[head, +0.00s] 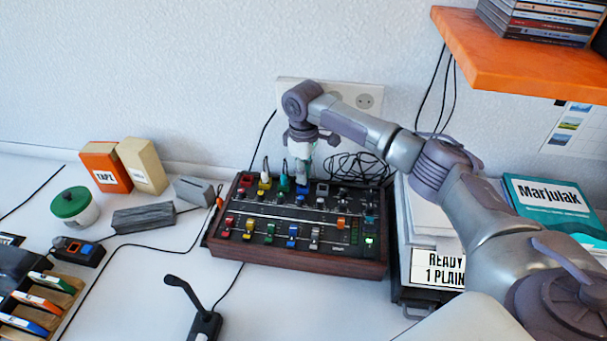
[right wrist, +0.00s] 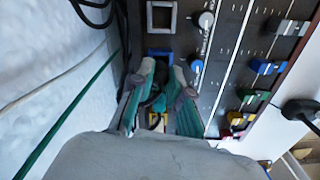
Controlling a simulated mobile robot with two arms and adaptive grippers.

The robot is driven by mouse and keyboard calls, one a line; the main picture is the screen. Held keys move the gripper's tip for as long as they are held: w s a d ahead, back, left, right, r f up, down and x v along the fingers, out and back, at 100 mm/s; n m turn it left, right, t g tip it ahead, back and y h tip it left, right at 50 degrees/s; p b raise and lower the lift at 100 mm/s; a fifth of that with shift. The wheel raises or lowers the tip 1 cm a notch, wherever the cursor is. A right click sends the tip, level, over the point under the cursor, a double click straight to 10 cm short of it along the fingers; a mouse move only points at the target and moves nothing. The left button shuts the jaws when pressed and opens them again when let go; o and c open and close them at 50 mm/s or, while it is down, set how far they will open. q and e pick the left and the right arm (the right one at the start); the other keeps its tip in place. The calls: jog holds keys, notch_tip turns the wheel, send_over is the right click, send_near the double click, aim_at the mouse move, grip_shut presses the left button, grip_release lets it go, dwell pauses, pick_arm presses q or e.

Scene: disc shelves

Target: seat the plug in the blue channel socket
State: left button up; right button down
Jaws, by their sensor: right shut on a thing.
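The mixer (head: 300,250) lies on the table with a row of coloured sockets along its back edge. My right gripper (head: 302,166) points down over this row, shut on a plug; the plug is mostly hidden between the fingers. The blue channel socket (head: 302,188) lies just under the gripper. In the right wrist view the blue socket (right wrist: 160,52) shows just past the fingertips (right wrist: 160,70). I cannot tell whether the held plug touches the socket. A white plug (head: 265,174) stands at the yellow socket and a green plug (head: 284,180) at the green one. My left gripper is out of view.
A wall outlet plate (head: 368,100) and coiled black cables (head: 350,166) are behind the mixer. A microphone (head: 200,315) stands in front. White and green cables run beside the gripper.

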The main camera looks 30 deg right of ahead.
jog(key=shift+f, duration=0.6)
jog(key=shift+f, duration=0.15)
jog(key=c, duration=1.1)
grip_release()
notch_tip(320, 180, up, 12)
jog(key=shift+r+b, duration=0.2)
jog(key=shift+b, duration=0.1)
